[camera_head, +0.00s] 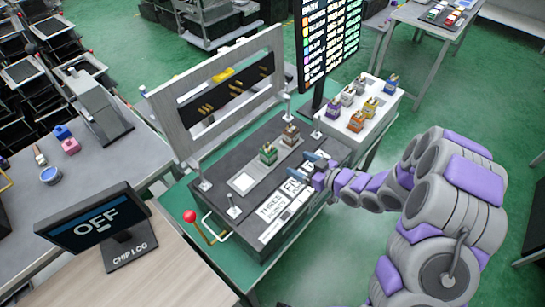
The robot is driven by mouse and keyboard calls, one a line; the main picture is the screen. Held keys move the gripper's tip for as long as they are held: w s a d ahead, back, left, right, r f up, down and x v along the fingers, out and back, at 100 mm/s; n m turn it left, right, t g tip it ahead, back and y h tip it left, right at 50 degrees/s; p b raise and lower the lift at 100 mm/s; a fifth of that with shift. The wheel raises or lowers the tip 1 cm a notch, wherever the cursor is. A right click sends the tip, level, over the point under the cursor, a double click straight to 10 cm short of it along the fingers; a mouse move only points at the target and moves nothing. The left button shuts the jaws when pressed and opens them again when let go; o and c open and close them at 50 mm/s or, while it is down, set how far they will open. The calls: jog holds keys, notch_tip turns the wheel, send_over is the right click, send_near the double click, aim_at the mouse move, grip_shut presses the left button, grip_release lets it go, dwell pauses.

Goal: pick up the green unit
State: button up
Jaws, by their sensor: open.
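The green unit (268,152) is a small block with a green body and a paler top. It stands upright on the dark top of the fixture box, beside a pale square pad. A similar brown unit (290,134) stands just behind it to the right. My gripper (314,166) is at the right part of the fixture top, right of the green unit and apart from it. Its jaws are open with nothing seen between them. The fixture box (220,205) has printed labels on its front and a red-knobbed lever (190,216) at its left.
A white tray (345,125) with several coloured units stands behind my gripper. A grey upright frame (160,105) rises along the fixture's back. A dark display board (328,45) stands behind the fixture. An "OFF" monitor (97,222) is at front left. Small posts stick up from the fixture top.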

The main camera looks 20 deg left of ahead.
send_near(268, 148)
jog(key=a, duration=0.1)
jog(key=a+f, duration=0.1)
jog(key=a, duration=0.1)
jog(key=a+f+b, duration=0.1)
jog(key=shift+w+a+f, duration=0.15)
jog(key=shift+w, duration=0.25)
jog(key=shift+w+a+f, duration=0.15)
jog(key=shift+w+a, duration=0.15)
jog(key=shift+w, duration=0.25)
jog(key=shift+r+b+x, duration=0.1)
jog(key=shift+b+x, duration=0.2)
jog(key=shift+x, duration=1.25)
jog(key=shift+r+b+x, duration=0.15)
jog(key=shift+b+x, duration=0.15)
jog(key=shift+x, duration=1.25)
jog(key=shift+w+d, duration=0.1)
jog(key=shift+w, duration=0.15)
jog(key=shift+d+r, duration=0.1)
jog(key=shift+a, duration=0.35)
jog(key=c, duration=0.6)
jog(key=shift+d, duration=0.15)
jog(key=c, duration=0.5)
